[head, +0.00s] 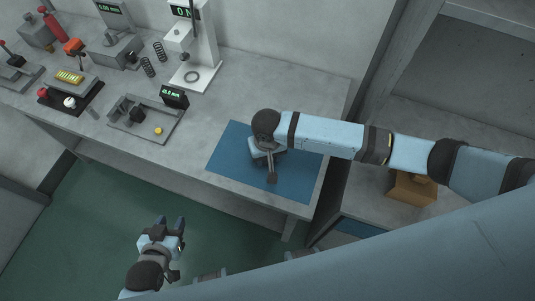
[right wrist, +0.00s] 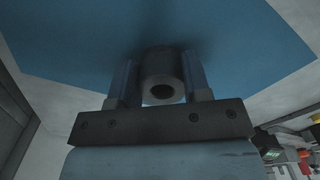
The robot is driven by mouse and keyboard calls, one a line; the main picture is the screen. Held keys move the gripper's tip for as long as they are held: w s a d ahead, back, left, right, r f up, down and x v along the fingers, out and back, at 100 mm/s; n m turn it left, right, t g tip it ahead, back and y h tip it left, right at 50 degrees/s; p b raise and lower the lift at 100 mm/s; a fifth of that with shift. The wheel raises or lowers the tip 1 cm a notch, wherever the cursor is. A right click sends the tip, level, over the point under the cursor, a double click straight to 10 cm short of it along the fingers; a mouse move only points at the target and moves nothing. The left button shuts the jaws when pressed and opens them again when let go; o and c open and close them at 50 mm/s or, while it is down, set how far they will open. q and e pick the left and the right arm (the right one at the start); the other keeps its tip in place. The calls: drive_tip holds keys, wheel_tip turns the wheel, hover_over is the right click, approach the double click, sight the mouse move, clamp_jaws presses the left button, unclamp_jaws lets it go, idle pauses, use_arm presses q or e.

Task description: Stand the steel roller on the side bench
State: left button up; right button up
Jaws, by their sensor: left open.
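The steel roller (right wrist: 163,78) is a grey cylinder with a dark hole in its end face, seen in the right wrist view. It lies between the two fingers of my right gripper (right wrist: 163,70), which press against its sides. Behind it is the blue mat (right wrist: 70,40), darkened by shadow around the roller; I cannot tell whether the roller touches it. In the head view the right wrist hangs over the mat (head: 230,150), and the roller is hidden under it. My left gripper (head: 169,223) is open and empty over the green floor.
The grey bench (head: 300,95) carries a tray with a gauge (head: 145,122), a press stand (head: 195,72), springs (head: 148,66) and several small tools at the left. The mat lies at the bench's right end. A shelf with an orange-brown block (head: 410,190) stands further right.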

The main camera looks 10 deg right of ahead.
sight(312, 196)
drive_tip(key=o, duration=0.4)
drive_tip(key=shift+o, duration=0.2)
drive_tip(key=shift+r, duration=0.1)
wheel_tip(312, 196, up, 12)
drive_tip(key=s+a+f+t+y, duration=0.1)
drive_tip(key=f+y, duration=0.1)
drive_tip(key=s+a+f+t+y, duration=0.1)
drive_tip(key=f+y, duration=0.1)
drive_tip(key=s+a+f+n+t+y, duration=0.1)
drive_tip(key=a+f+t+y, duration=0.1)
drive_tip(key=shift+s+a+f, duration=0.1)
drive_tip(key=shift+s+f, duration=0.15)
drive_tip(key=shift+s, duration=0.1)
drive_tip(key=s+d+f+t, duration=0.2)
drive_tip(key=d, duration=0.1)
drive_tip(key=s+d+f+t, duration=0.1)
drive_tip(key=d+t, duration=0.1)
drive_tip(key=shift+d+f, duration=0.15)
drive_tip(key=shift+d, duration=0.05)
drive_tip(key=s+d+t+h, duration=0.1)
drive_tip(key=s+d, duration=0.1)
drive_tip(key=d, duration=0.1)
drive_tip(key=s+d+f+n+t, duration=0.1)
drive_tip(key=s+d, duration=0.1)
drive_tip(key=s+d+f+t+h, duration=0.1)
drive_tip(key=s+d, duration=0.1)
drive_tip(key=d, duration=0.1)
drive_tip(key=shift+s+d+f+h, duration=0.2)
drive_tip(key=shift+s+d+h, duration=0.05)
drive_tip(key=shift+d+h, duration=0.05)
